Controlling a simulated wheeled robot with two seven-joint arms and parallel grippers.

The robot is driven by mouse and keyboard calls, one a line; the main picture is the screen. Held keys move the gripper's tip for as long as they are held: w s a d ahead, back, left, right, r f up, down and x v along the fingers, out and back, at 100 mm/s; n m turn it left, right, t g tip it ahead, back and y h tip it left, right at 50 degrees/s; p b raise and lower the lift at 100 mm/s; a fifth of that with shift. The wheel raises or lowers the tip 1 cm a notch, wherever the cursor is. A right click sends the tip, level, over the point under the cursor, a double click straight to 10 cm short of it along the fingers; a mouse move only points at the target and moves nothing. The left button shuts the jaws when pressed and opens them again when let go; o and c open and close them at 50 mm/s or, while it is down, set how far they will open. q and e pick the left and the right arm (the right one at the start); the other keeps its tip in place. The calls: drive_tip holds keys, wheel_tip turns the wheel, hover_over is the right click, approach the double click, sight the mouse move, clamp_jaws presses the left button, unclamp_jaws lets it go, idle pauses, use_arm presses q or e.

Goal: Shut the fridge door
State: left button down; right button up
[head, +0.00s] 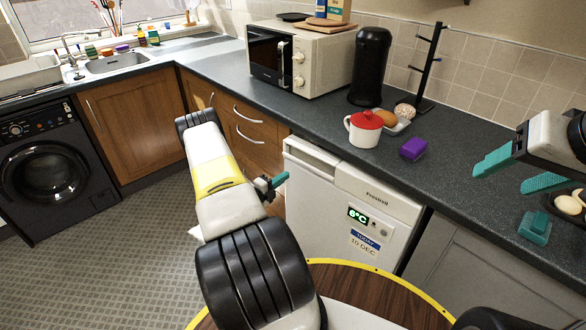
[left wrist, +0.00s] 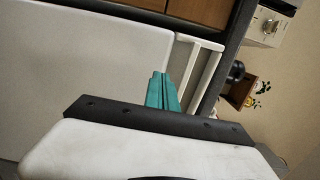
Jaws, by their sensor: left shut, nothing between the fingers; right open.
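The white fridge (head: 318,200) stands under the counter, with a "6°C" display and a date label on its front. Its door face lies close to in line with the counter edge; I cannot tell whether it is fully shut. My left gripper (head: 277,182) is shut and empty in front of the fridge's left part, near its upper edge. In the left wrist view, the gripper's teal fingers (left wrist: 161,92) are together beside the white door panel (left wrist: 90,60) and its handle bar (left wrist: 203,75); contact is unclear. My right gripper (head: 520,172) is open and empty above the counter at right.
The counter (head: 330,120) holds a microwave (head: 300,62), a red-lidded white pot (head: 364,130), a purple block (head: 413,149) and a teal item (head: 536,227). Wooden drawers (head: 255,145) flank the fridge at left. The tiled floor (head: 110,260) at left is clear.

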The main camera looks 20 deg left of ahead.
sight(296, 168)
use_arm(q)
drive_tip(key=shift+x, duration=2.25)
drive_tip(key=shift+w, duration=0.1)
